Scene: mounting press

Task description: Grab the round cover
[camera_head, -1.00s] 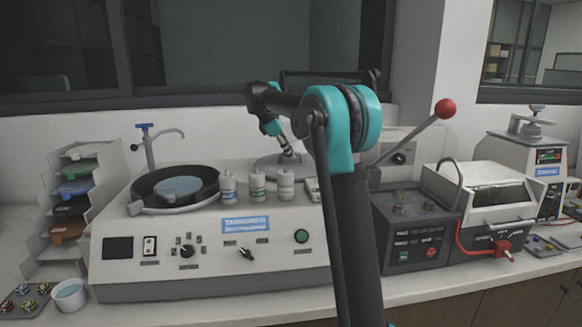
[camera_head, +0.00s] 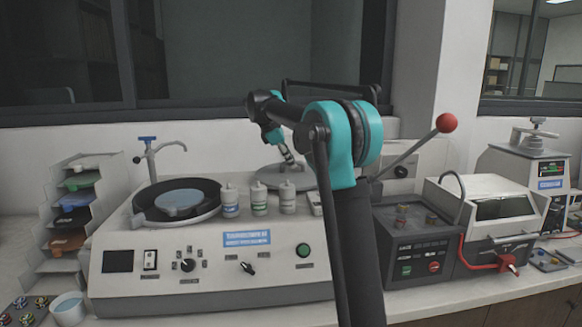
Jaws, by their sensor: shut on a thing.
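The round cover (camera_head: 268,174) is a flat grey disc on the right part of the long white grinding machine (camera_head: 120,240), behind the small white bottles. My gripper (camera_head: 289,161) reaches down to the top of the disc from behind my arm and is shut on its middle. The grip itself is small and partly hidden. My teal and black arm covers the disc's right side. I cannot tell whether the disc rests on the machine or is slightly raised.
Several white bottles (camera_head: 259,198) stand just in front of the cover. A dark round basin (camera_head: 150,205) with a tap is at the left. A dark control box (camera_head: 410,255) and a red-knobbed lever (camera_head: 446,123) are at the right. A stepped tray rack (camera_head: 60,265) stands far left.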

